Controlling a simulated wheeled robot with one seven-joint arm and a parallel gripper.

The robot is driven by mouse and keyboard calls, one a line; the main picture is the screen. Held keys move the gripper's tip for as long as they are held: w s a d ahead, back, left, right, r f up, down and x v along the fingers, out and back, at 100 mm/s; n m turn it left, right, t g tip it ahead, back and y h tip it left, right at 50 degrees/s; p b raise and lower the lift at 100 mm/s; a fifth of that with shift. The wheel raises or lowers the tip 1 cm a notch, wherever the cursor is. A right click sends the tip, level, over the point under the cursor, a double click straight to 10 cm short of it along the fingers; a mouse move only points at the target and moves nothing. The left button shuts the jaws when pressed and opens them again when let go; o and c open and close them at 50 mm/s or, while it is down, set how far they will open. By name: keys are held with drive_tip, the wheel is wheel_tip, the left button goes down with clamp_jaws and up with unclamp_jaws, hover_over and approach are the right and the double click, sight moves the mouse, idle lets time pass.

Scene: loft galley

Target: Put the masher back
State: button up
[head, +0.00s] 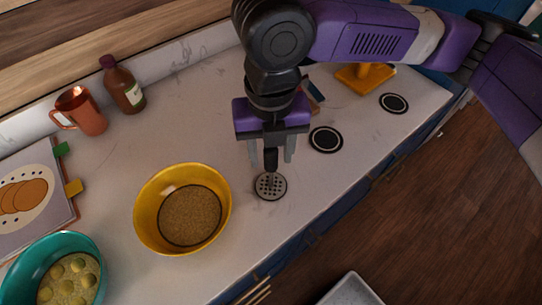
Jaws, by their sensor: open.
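The masher (271,187) stands on the pale countertop, right of the yellow bowl. Its round, perforated grey head is at the bottom and its dark handle rises from it. My gripper (271,155) is above it, pointing down and open, with one grey finger on each side of the dark handle. I cannot tell whether either finger touches the handle. The upper end of the handle is hidden by my gripper. Two dark round pads with white rings lie to the right, a nearer one (326,140) and a farther one (394,103).
The yellow bowl (145,206) holds brown grainy stuff. A teal bowl (93,250) holds yellowish lumps. An orange mug (86,112), a brown bottle (123,87) and an open book (50,222) are at left. A yellow stand (364,76) is at back right. The counter's front edge is close.

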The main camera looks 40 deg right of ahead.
wheel_tip(320, 180, up, 10)
drive_tip(key=shift+f, duration=0.1)
idle(0.7)
